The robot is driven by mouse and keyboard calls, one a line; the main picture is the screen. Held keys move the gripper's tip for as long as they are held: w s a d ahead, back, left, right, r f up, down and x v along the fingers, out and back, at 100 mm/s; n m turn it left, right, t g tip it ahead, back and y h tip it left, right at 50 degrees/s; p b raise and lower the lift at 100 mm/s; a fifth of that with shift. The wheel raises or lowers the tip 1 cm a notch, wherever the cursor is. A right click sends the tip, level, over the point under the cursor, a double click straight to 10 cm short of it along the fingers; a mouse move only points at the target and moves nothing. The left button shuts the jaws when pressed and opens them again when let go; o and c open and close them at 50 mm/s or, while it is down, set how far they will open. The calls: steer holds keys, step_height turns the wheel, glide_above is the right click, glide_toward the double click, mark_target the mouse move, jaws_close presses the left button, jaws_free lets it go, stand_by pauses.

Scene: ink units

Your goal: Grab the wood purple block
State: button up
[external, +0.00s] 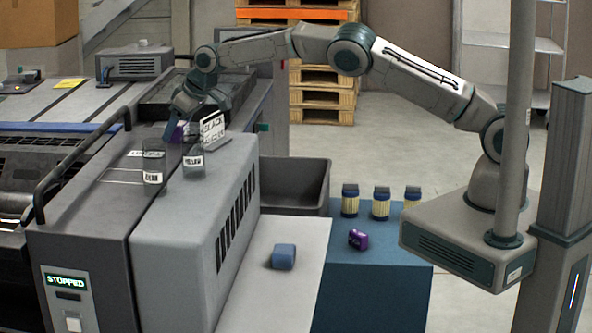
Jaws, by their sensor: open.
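A second purple object (358,239), small and with a light mark, lies on the blue table (375,290). It is well away from my gripper.
Clear labelled containers (193,162) and a white label card (213,131) stand close to my gripper on the machine (190,210). A black handrail (80,165) runs at its left. A blue roll (284,256) and several yellow-and-blue cartridges (381,203) are further right.

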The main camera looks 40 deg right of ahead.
steer(key=c, duration=1.1)
steer(key=shift+c, duration=0.2)
steer(key=shift+r, duration=0.1)
